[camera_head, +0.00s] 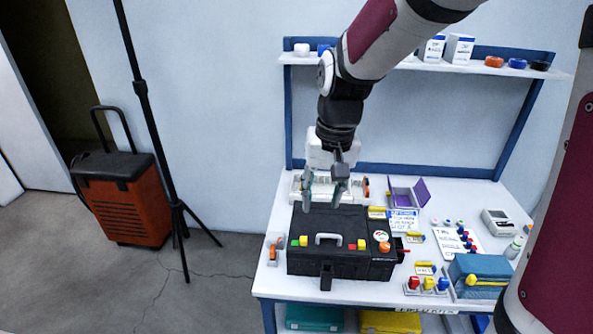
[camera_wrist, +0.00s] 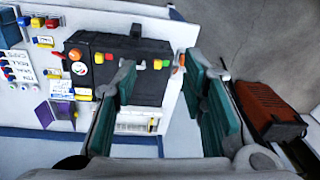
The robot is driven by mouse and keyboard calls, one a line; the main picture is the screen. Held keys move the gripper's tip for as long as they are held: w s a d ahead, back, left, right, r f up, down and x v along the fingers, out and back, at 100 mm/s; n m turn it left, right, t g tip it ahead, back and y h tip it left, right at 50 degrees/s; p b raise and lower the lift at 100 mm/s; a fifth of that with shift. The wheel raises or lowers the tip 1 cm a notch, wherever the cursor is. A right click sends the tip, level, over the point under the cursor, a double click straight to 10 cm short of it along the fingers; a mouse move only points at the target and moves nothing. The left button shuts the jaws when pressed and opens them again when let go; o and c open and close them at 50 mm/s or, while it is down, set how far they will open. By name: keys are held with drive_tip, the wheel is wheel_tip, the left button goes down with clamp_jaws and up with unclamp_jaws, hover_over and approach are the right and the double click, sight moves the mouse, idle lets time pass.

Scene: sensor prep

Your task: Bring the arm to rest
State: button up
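My gripper (camera_head: 322,193) hangs from the arm with its fingers pointing down, over the black case (camera_head: 338,262) on the white table (camera_head: 440,294). In the wrist view, the two green-padded fingers of my gripper (camera_wrist: 166,84) are spread apart with nothing between them. The black case (camera_wrist: 152,86) shows beyond the fingers. The head view shows a gap between the fingertips and the case lid, though its exact size is hard to judge.
A shelf (camera_head: 400,66) with boxes and small items stands along the back. A purple-lidded box (camera_head: 409,194), a blue case (camera_head: 480,270) and small parts sit right of the black case. A tripod (camera_head: 176,205) and an orange wheeled case (camera_head: 125,207) stand left on open floor.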

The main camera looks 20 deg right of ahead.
drive_tip(key=s+r+t+p, duration=0.1)
drive_tip(key=s+r+p, duration=0.1)
drive_tip(key=s+r, duration=0.2)
drive_tip(key=s+r+n+t+p, duration=0.1)
drive_tip(key=s+r, duration=0.4)
drive_tip(key=s, duration=0.6)
drive_tip(key=s+r+n+t+p, duration=0.1)
drive_tip(key=s+r, duration=0.3)
drive_tip(key=s, duration=0.4)
drive_tip(key=shift+d+r+h+p, duration=0.3)
drive_tip(key=shift+d+p, duration=0.05)
drive_tip(key=shift+p, duration=0.5)
